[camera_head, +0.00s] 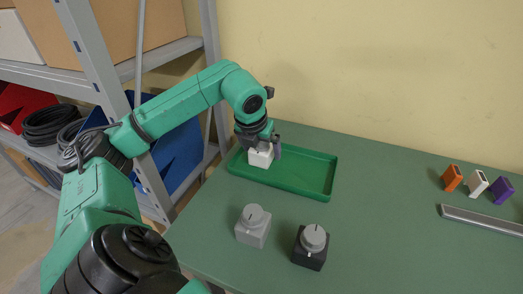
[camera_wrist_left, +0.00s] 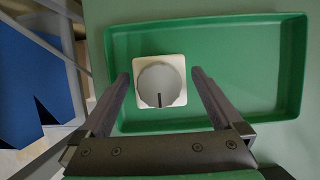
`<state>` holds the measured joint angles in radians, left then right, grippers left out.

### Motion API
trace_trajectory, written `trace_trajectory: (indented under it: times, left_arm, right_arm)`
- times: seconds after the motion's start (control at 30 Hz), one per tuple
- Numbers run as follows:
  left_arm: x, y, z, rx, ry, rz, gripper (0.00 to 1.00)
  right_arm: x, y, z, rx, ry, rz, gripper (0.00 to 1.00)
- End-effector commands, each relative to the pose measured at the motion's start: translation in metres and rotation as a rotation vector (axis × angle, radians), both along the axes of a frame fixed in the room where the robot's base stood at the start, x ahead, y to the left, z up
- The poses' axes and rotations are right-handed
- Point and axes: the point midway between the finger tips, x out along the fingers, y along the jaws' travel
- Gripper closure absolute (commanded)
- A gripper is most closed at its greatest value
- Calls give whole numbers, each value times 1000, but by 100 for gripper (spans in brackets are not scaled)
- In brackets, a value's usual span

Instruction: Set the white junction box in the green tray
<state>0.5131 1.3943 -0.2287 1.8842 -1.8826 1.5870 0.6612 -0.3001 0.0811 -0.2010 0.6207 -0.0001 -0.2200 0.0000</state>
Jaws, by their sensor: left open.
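The white junction box (camera_head: 260,158) is at the left end of the green tray (camera_head: 318,190). In the left wrist view the white box (camera_wrist_left: 160,84) shows its round knob facing up, inside the outline of the tray (camera_wrist_left: 298,60). My left gripper (camera_head: 263,149) is right above the box and pointing down. In the wrist view its two fingers (camera_wrist_left: 160,76) stand open on either side of the box, with gaps visible between fingers and box. Part of the box is hidden by the gripper in the head view. My right gripper is not in view.
A grey box (camera_head: 253,227) and a black box (camera_head: 311,248) with knobs stand in front of the tray. Orange (camera_head: 452,178), white (camera_head: 475,184) and purple (camera_head: 502,190) pieces stand at right by a metal rail (camera_head: 482,220). A metal shelf (camera_head: 108,75) stands left.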

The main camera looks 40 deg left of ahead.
Motion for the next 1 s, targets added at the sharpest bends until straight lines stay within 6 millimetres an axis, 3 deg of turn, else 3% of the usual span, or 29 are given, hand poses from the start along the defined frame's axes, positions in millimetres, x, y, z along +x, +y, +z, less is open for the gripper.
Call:
trace_trajectory:
  times: [0.23, 0.4, 1.0]
  left_arm:
    - [-23, -8, 65, 1, -6, -2, 0]
    - [-36, -13, 97, 0, -3, 0, 0]
    - [-40, -14, 102, 0, 0, -1, 0]
  right_arm:
    - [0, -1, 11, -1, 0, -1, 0]
    - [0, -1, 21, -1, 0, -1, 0]
    - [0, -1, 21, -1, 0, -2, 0]
